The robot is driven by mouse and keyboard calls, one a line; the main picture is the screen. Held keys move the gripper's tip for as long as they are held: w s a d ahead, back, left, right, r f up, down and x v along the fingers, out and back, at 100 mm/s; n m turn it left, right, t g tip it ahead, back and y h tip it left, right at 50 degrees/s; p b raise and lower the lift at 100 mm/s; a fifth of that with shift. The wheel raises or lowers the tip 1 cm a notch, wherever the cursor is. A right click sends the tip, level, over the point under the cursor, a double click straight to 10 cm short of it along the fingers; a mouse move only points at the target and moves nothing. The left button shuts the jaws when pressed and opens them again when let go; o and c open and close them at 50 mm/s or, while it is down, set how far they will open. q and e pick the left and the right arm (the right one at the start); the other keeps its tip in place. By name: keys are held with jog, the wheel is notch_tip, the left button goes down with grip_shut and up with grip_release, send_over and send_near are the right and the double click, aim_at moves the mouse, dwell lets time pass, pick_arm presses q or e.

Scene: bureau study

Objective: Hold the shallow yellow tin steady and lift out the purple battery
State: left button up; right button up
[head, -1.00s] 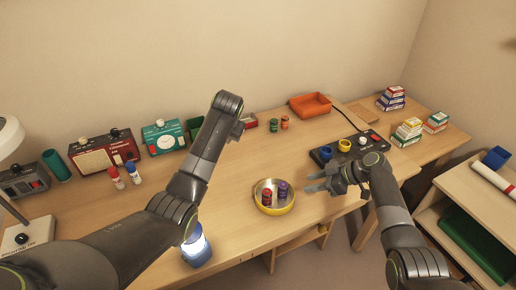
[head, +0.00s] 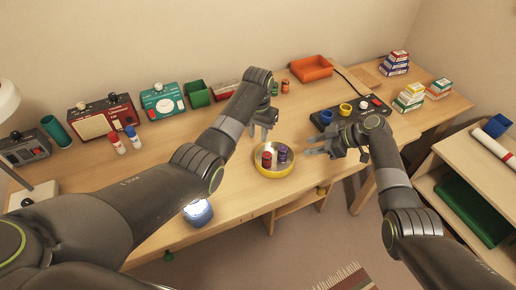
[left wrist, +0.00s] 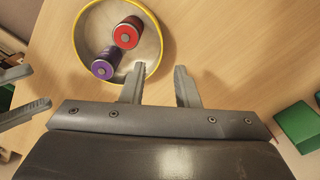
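The shallow yellow tin (head: 272,175) stands on the desk. A red battery (head: 267,158) and the purple battery (head: 282,154) stand inside it, side by side. My left gripper (head: 262,132) is open and empty at the tin's far side. In the left wrist view, its fingers (left wrist: 160,72) lie either side of the tin's rim (left wrist: 160,35); their height above it is unclear. That view also shows the purple battery (left wrist: 103,67) beside the red one (left wrist: 126,36). My right gripper (head: 312,146) is open and empty just right of the tin, its fingers pointing left.
A black panel (head: 358,116) with blue and yellow cups is behind my right gripper. A green bin (head: 197,93), teal device (head: 162,100), red radio (head: 103,117) and orange tray (head: 311,68) line the back.

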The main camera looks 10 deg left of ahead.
aim_at(275, 160)
pick_arm(q)
jog(key=shift+f, duration=4.3)
grip_shut()
